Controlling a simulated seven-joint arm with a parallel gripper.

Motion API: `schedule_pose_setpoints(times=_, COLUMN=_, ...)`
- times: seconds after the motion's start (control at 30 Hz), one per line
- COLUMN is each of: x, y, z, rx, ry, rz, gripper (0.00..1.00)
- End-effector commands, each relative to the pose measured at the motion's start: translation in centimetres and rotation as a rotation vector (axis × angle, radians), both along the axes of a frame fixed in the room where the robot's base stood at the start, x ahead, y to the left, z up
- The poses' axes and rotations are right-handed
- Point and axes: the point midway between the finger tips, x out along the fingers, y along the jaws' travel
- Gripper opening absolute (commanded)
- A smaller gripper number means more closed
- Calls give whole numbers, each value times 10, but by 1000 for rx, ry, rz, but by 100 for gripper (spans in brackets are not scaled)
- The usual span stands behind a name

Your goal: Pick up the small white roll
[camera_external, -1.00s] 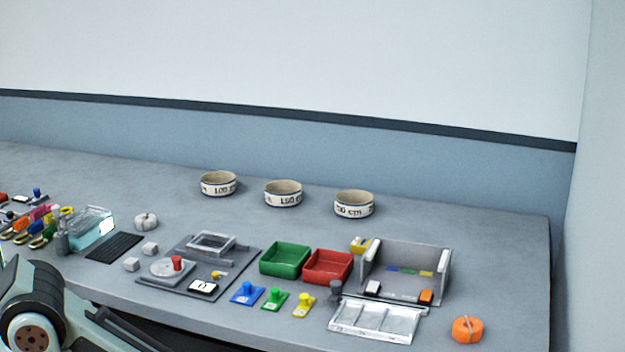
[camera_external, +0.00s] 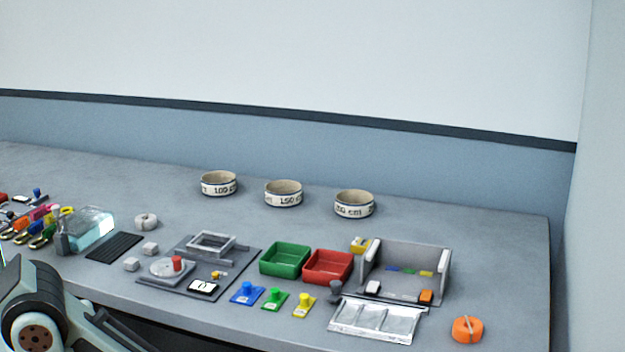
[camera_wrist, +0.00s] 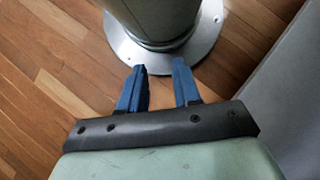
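The small white roll (camera_external: 146,221) sits on the grey table in the external view, left of centre, behind two small pale cubes and to the right of a clear bluish box. My gripper (camera_wrist: 159,76) shows in the wrist view with its two blue fingers apart and nothing between them. It points down at the wooden floor and a round metal base, away from the table top. In the external view only part of my arm shows at the lower left, and the fingers are out of sight. The roll does not show in the wrist view.
Two pale cubes (camera_external: 150,248), a black ribbed mat (camera_external: 114,246) and the clear box (camera_external: 92,228) stand near the roll. A grey fixture board (camera_external: 240,262) lies to its right. Three labelled bowls (camera_external: 283,194) stand farther back. The table behind the roll is clear.

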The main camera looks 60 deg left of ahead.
Motion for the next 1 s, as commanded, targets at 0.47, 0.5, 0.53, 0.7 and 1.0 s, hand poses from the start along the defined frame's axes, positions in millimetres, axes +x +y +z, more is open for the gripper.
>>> schedule_pose_setpoints(times=0.47, x=0, y=0, z=0, rx=-1, ry=0, rz=-1, gripper=62)
schedule_pose_setpoints(times=0.5, x=0, y=0, z=0, rx=-1, ry=0, rz=-1, gripper=66)
schedule_pose_setpoints(times=0.53, x=0, y=0, z=0, rx=-1, ry=0, rz=-1, gripper=69)
schedule_pose_setpoints(times=0.7, x=0, y=0, z=0, rx=-1, ry=0, rz=-1, gripper=85)
schedule_pose_setpoints(times=1.0, x=2, y=-1, z=0, rx=0, ry=-4, rz=-2, gripper=88)
